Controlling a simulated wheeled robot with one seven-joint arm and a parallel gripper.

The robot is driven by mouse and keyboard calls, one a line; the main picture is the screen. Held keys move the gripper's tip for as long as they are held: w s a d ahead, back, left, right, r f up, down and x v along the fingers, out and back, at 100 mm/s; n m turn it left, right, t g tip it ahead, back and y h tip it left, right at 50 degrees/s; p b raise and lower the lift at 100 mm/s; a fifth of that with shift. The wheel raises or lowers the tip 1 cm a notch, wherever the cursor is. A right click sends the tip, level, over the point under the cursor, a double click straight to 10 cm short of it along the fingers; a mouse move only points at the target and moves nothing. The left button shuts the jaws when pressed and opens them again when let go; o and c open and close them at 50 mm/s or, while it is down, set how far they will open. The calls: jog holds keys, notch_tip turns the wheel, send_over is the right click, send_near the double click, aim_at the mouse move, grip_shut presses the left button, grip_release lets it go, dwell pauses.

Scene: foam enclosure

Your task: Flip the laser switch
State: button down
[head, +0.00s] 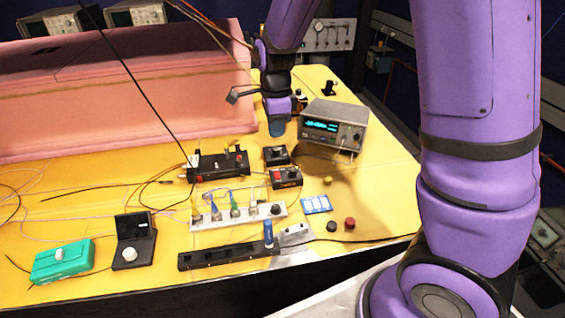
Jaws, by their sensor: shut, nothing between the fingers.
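Two small black boxes stand near the middle of the yellow table. The nearer black box (286,178) has a red part on its front and small marking that I cannot read. The farther black box (276,155) is just behind it. I cannot tell for sure which one carries the laser switch. My gripper (277,129) points down above and behind the farther box, left of the grey instrument. Its blue tips are together, with nothing seen between them. It appears apart from both boxes, though its exact height is hard to judge.
A grey instrument with a lit display (333,128) stands right of my gripper. A black device with a red button (218,165) is to the left. A white strip with cables (238,216) and a black power strip (228,254) lie nearer. Pink foam (120,90) walls the back left.

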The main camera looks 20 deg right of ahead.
aim_at(278, 177)
jog(key=shift+f, duration=0.1)
notch_tip(278, 177, down, 14)
jog(key=shift+s+r, duration=0.1)
jog(key=shift+s, duration=0.05)
dwell(0.6)
